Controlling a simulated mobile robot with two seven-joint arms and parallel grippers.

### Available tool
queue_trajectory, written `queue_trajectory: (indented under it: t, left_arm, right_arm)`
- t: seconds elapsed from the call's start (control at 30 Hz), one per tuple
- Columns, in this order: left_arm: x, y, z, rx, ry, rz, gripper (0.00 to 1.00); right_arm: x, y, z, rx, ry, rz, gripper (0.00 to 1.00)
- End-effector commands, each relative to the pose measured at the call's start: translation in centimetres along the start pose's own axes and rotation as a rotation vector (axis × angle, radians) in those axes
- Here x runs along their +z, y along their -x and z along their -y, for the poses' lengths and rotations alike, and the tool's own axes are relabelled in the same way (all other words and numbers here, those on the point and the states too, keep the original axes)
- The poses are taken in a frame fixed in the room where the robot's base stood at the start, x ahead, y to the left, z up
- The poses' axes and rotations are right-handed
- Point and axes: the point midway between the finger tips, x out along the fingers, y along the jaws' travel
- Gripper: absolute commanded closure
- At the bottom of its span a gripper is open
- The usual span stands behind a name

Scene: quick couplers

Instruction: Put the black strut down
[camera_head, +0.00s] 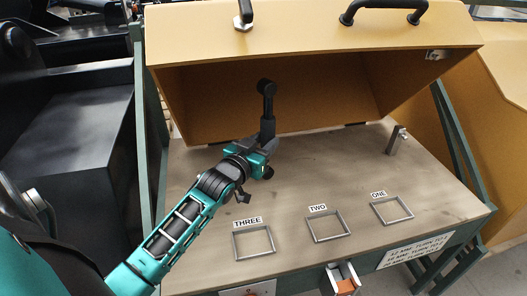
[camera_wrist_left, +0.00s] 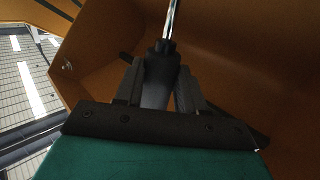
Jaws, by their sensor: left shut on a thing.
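The black strut (camera_head: 268,105) is held by my left gripper (camera_head: 266,143). In the head view it stands roughly upright from the jaws, with a round black end at the top, in front of the open yellow hood. In the left wrist view my left gripper (camera_wrist_left: 159,90) is shut on the strut's dark body (camera_wrist_left: 157,75), and a shiny rod runs up out of frame. The strut's lower part is hidden by the gripper. I cannot tell whether the strut touches anything else. My right gripper is not in view.
The wooden bench top (camera_head: 330,165) has square metal frames labelled THREE (camera_head: 253,242), TWO (camera_head: 327,226) and ONE (camera_head: 391,210), all empty. A metal post (camera_head: 395,140) stands at the right. The yellow hood (camera_head: 310,35) overhangs the back. An orange-and-grey piece (camera_head: 341,280) sits at the front edge.

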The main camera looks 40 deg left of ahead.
Motion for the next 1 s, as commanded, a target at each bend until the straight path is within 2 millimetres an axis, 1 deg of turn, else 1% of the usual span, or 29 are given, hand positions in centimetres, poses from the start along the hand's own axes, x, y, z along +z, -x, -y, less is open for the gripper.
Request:
queue_trajectory:
  t: [0.03,0.1,0.33,0.47,0.5,0.7,0.77,1.0]
  left_arm:
    - [1.2,-0.1,-0.02,0.0,0.001,0.0,1.0]
    - [1.83,-0.15,-0.02,0.0,0.0,-0.002,1.0]
    - [1.7,-0.13,-0.02,0.0,0.0,-0.003,1.0]
    - [2.04,-0.15,-0.02,0.0,0.0,-0.002,1.0]
    - [2.16,-0.14,-0.02,0.0,0.0,0.001,0.59]
    - [2.13,-0.13,-0.02,0.0,0.0,0.001,0.4]
    - [2.12,-0.13,-0.02,0.0,0.0,0.001,0.36]
    - [1.98,-0.12,-0.02,0.0,0.0,0.0,0.36]
  right_arm:
    - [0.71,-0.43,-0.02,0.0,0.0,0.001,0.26]
    - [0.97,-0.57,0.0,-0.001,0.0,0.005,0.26]
    - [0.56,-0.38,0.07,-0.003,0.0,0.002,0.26]
    - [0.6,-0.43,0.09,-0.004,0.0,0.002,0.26]
    - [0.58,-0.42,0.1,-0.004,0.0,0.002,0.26]
    - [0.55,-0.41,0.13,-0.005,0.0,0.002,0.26]
    - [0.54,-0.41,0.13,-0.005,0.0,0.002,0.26]
    - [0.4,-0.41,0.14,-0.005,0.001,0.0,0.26]
